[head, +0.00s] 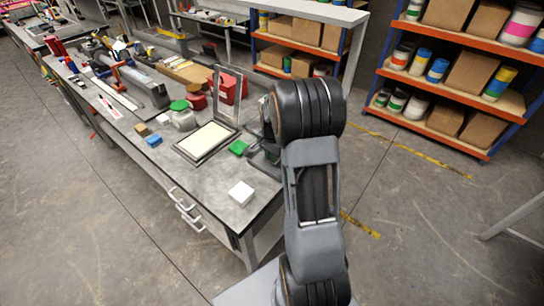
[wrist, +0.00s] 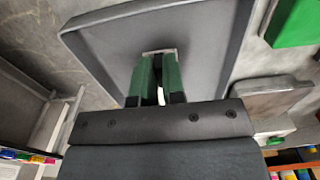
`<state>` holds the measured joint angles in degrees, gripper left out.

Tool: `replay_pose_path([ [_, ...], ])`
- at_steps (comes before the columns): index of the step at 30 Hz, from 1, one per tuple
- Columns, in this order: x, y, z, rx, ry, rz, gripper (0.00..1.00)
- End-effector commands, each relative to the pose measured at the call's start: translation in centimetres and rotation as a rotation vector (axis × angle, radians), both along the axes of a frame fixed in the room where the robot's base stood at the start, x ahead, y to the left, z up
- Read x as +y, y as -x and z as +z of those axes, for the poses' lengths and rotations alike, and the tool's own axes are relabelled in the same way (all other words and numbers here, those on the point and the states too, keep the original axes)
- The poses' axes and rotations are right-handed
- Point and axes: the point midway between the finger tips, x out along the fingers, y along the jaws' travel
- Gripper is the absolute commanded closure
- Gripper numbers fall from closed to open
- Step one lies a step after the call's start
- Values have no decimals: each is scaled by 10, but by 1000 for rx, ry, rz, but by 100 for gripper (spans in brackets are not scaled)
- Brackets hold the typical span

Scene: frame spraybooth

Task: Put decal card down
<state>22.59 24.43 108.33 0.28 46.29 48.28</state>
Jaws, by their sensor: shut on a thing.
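My gripper (wrist: 159,58) points down into a dark grey tray (wrist: 105,38) with a raised rim in the wrist view. Its two green fingers are close together and shut on a small, thin, pale-edged thing (wrist: 159,51) at their tips, which I take to be the decal card. Most of the card is hidden by the fingers. I cannot tell whether it touches the tray floor.
A green block (head: 238,148) and a white box (head: 241,193) stand on the grey workbench (head: 205,186) near the arm. A framed cream panel (head: 208,138) lies left of them, with jars and tools farther back. Orange-blue shelves (head: 455,133) stand at right.

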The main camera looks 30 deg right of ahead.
Motion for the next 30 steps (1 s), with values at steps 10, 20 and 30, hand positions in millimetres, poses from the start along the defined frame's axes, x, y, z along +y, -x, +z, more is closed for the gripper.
replay_pose_path([
  [10,0,0,-8,0,0,0,100],
  [20,0,1,-11,0,0,0,72],
  [30,0,0,-9,0,0,0,65],
])
